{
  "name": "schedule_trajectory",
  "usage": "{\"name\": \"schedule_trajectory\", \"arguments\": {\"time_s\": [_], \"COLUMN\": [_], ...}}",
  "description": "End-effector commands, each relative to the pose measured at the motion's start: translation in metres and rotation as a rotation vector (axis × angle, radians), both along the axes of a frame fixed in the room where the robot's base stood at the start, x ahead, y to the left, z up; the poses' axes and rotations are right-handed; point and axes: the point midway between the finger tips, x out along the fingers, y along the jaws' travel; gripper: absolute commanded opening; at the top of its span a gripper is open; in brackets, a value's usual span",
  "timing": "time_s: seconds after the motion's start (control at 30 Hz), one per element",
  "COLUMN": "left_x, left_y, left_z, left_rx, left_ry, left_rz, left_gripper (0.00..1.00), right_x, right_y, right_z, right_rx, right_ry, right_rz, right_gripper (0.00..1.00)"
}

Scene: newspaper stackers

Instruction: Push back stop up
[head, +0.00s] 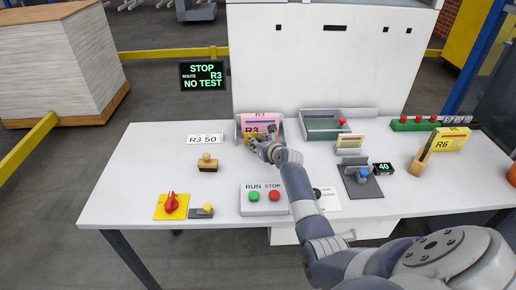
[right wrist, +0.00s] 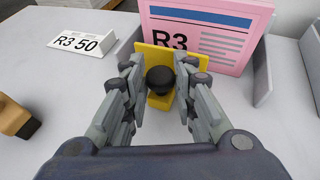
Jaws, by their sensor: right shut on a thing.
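The back stop is a yellow plate (right wrist: 150,58) with a black knob (right wrist: 160,80). It stands upright on the table in front of a pink R3 stack (right wrist: 228,45); the head view shows the same pink stack (head: 261,119) in a grey tray. My right gripper (head: 266,148) is at the stop, its fingers (right wrist: 160,88) on either side of the knob and shut on it. In the head view the gripper hides most of the knob. My left gripper is not in view.
An R3 50 sign (head: 205,140) and a wooden stamp (head: 207,163) stand left of the stop. A RUN/STOP button box (head: 264,207) is nearer the front edge. A green tray (head: 322,130) stands to the right. The table's left part is mostly clear.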

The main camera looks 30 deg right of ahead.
Motion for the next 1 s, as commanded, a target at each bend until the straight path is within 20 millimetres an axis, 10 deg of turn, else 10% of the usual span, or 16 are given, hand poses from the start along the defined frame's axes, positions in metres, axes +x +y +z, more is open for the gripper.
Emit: {"name": "schedule_trajectory", "arguments": {"time_s": [0.53, 0.57, 1.0], "left_x": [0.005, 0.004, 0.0], "left_y": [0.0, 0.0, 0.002], "left_z": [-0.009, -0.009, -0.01], "left_rx": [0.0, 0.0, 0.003], "left_ry": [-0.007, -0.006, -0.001], "left_rz": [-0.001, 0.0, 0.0], "left_gripper": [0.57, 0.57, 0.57], "right_x": [0.017, 0.017, 0.015], "right_y": [-0.01, -0.009, -0.008], "right_z": [-0.001, -0.001, 0.002], "right_rx": [0.003, 0.003, 0.001], "right_ry": [0.002, 0.002, -0.002], "right_rz": [0.003, 0.003, 0.004], "right_gripper": [0.0, 0.32, 0.32]}}
